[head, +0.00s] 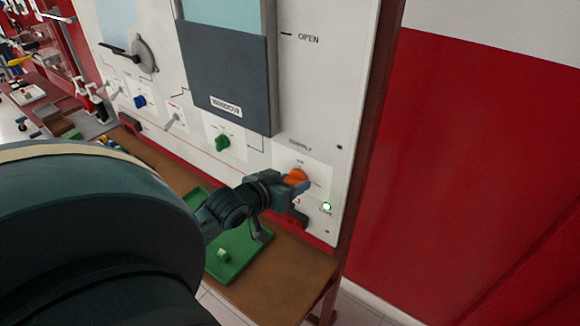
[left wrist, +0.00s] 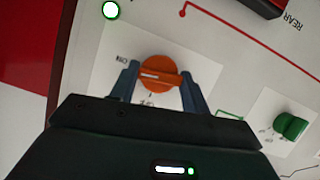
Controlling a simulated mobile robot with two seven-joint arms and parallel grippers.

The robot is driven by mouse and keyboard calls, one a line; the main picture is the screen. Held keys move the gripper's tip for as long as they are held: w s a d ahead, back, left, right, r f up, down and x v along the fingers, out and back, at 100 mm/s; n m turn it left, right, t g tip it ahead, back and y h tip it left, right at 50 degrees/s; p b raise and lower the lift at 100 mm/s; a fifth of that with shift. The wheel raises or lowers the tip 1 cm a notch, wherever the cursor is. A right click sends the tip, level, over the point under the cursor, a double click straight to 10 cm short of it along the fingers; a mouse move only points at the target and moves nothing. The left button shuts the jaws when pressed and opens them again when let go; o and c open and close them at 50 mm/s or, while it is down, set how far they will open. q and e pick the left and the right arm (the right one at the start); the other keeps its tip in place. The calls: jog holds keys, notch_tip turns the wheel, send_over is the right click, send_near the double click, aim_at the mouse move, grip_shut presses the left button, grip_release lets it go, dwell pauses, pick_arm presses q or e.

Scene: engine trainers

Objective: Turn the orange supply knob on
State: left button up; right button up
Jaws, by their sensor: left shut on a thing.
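The orange supply knob (head: 297,175) sits on a white label plate low on the right of the panel, under the word SUPPLY. My left gripper (head: 300,186) is at the knob, shut on it. In the left wrist view the knob (left wrist: 160,73) lies between the two blue-grey fingers (left wrist: 160,88). Its white mark points left there, toward the side with the ON lettering. Other lettering below the knob is partly hidden. A small round lamp (head: 326,206) near the knob glows whitish green; it also shows in the left wrist view (left wrist: 110,10). My right gripper is not in view.
A green knob (head: 223,142), a blue knob (head: 140,101) and a grey lever (head: 141,52) are on the panel to the left. A dark window cover (head: 226,80) is above. A green tray (head: 228,270) lies on the brown bench (head: 290,285) below my gripper.

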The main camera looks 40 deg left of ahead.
pick_arm(q)
jog(key=shift+m+y, duration=0.5)
jog(key=shift+m, duration=0.1)
dwell(0.3)
jog(key=o, duration=1)
